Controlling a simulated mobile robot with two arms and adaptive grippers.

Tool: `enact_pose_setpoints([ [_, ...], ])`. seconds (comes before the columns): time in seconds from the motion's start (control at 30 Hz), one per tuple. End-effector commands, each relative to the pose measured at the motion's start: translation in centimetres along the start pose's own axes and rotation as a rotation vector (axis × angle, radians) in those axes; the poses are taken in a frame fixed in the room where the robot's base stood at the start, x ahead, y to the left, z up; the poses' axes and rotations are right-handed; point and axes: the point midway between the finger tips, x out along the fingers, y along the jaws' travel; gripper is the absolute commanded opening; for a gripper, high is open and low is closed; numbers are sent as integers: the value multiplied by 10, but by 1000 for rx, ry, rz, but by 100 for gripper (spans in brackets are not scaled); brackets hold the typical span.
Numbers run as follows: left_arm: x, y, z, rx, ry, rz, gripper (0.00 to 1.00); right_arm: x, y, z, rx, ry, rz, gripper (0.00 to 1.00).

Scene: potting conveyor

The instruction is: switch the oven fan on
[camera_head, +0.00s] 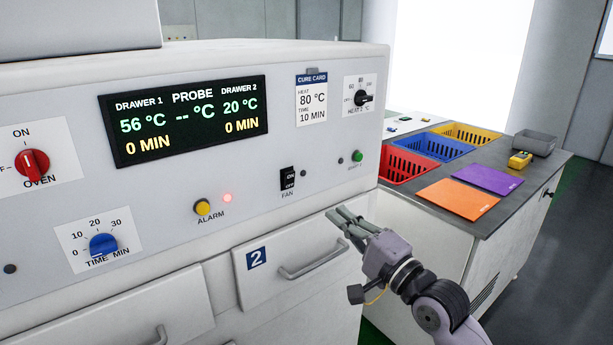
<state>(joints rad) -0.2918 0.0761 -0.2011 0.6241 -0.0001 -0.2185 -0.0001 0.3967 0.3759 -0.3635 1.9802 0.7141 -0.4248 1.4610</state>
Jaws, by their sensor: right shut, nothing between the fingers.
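The oven (215,185) is a white cabinet with a control panel on its front. The fan switch (288,180) is a small black rocker labelled ON above and OFF below, with FAN printed under it. It is too small to tell which way it is set. My right gripper (342,216) is shut and empty. Its fingers point up and left, below and to the right of the fan switch, in front of the top of drawer 2. I cannot tell whether they touch the front. My left gripper is not in view.
The drawer 2 handle (312,262) sticks out below. A side table (480,215) with coloured baskets stands at right.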

Motion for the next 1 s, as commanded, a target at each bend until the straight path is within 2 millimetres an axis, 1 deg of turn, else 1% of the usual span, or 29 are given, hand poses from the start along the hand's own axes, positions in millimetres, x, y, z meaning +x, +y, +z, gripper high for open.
enact_pose_setpoints([
  [0.03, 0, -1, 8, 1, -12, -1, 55, 0, 0, 0, 1, -1, 0, 0],
  [0.2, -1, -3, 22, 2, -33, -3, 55, 0, 0, 0, -1, 1, 1, 0],
  [0.33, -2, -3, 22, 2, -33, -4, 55, 4, 0, 0, -1, 1, 0, 0],
  [0.43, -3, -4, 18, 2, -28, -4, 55, 14, -1, -1, 0, 2, -1, 0],
  [0.57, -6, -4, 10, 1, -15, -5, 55, 37, -2, -1, -2, 1, -2, 0],
  [0.7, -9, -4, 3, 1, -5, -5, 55, 68, -2, -1, -2, 1, 0, 0],
  [0.9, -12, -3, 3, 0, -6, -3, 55, 106, -1, -1, -3, 2, 0, 0],
  [1.0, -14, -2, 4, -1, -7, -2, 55, 120, -1, -1, -4, 2, 0, 0],
])
